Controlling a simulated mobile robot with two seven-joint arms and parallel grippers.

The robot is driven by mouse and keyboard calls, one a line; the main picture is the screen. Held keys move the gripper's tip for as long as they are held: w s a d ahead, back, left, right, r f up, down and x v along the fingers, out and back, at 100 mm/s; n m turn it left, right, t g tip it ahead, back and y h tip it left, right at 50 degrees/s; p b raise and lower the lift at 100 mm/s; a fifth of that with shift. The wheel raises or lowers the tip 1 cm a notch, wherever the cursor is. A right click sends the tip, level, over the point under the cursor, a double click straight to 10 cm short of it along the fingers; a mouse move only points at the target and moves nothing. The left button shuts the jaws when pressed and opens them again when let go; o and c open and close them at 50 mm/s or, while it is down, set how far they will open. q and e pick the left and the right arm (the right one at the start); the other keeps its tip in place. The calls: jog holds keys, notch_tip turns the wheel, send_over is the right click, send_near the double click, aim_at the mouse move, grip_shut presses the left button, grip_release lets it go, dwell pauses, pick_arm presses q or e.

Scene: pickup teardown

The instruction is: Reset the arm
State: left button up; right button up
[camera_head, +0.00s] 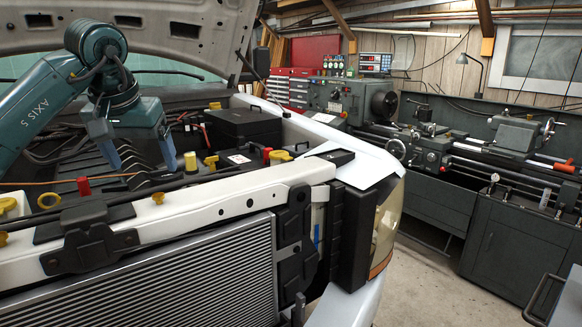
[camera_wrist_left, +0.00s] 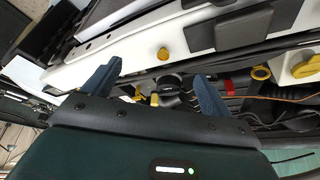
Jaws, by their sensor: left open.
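My left arm reaches in from the left in the head view, over the open engine bay of the pickup. My left gripper (camera_head: 141,160) points down into the bay, its two blue fingers apart with nothing between them. In the left wrist view, the left gripper (camera_wrist_left: 152,85) shows both fingers spread, above dark hoses and a black round part (camera_wrist_left: 170,86). The engine bay (camera_head: 205,180) holds a red cap (camera_head: 84,186) and a yellow cap (camera_head: 191,161) close to the gripper. My right gripper is in neither view.
The raised hood (camera_head: 185,35) hangs above the arm. The white front crossmember (camera_head: 175,205) and radiator (camera_head: 170,280) bound the bay in front. A black box (camera_head: 242,124) sits in the bay to the right. A lathe (camera_head: 470,150) stands beyond; the floor (camera_head: 430,275) between is clear.

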pick_arm(q)
jog(key=d+m, duration=0.2)
jog(key=d, duration=0.5)
jog(key=s+d+f+n+g+h, duration=0.2)
jog(key=s+d+f+n+h, duration=0.1)
jog(key=d+f+n+h, duration=0.6)
jog(key=s+d+f+n+g+h, duration=0.1)
jog(key=s+d+f+n+h, duration=0.3)
jog(key=d+f+n+h, duration=0.5)
jog(key=s+a+f+n+t+y, duration=0.3)
jog(key=a+f+n+t, duration=0.55)
jog(key=n, duration=0.85)
jog(key=s+a+f+n+t+y, duration=0.1)
jog(key=a+f+n+t+y, duration=0.45)
jog(key=f+n, duration=0.85)
jog(key=s+a+f+n+g+y, duration=0.35)
jog(key=s+f+n, duration=0.25)
jog(key=s+n, duration=0.2)
jog(key=s+a+f+n+g+y, duration=0.3)
jog(key=s+a+f+n, duration=0.25)
jog(key=s+n, duration=0.3)
jog(key=w+d+n, duration=0.1)
jog(key=d+n, duration=0.4)
jog(key=d, duration=0.6)
jog(key=shift+w+r+t, duration=0.2)
jog(key=shift+r+t, duration=0.05)
jog(key=shift+t, duration=0.2)
